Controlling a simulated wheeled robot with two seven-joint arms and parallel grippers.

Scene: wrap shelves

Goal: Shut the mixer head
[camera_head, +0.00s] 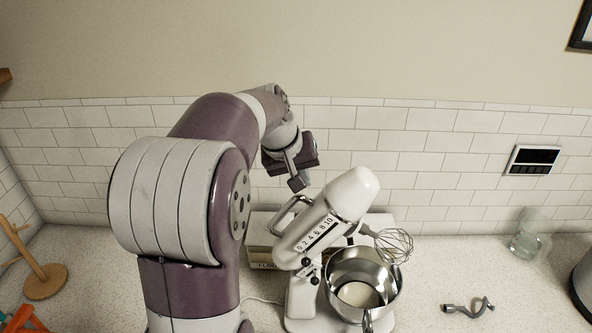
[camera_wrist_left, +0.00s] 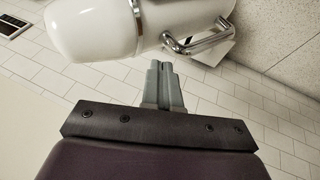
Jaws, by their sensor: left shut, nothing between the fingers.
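A white stand mixer (camera_head: 302,308) stands on the counter with its head (camera_head: 340,203) tilted up. A wire whisk (camera_head: 393,245) hangs from the head, above and to the right of a steel bowl (camera_head: 363,280). The bowl holds something pale. My left gripper (camera_head: 298,183) is shut and empty, behind and above the raised head, near its upper left side. In the left wrist view the shut fingers (camera_wrist_left: 163,84) point toward the white head (camera_wrist_left: 120,22) and its metal handle (camera_wrist_left: 203,37), with a gap between. My right gripper is not in view.
A box (camera_head: 262,257) stands behind the mixer. A wooden stand (camera_head: 44,279) is at the left. A glass jar (camera_head: 526,238), a small grey curved object (camera_head: 469,308) and a dark container (camera_head: 584,283) are at the right. The tiled wall (camera_head: 440,150) is close behind.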

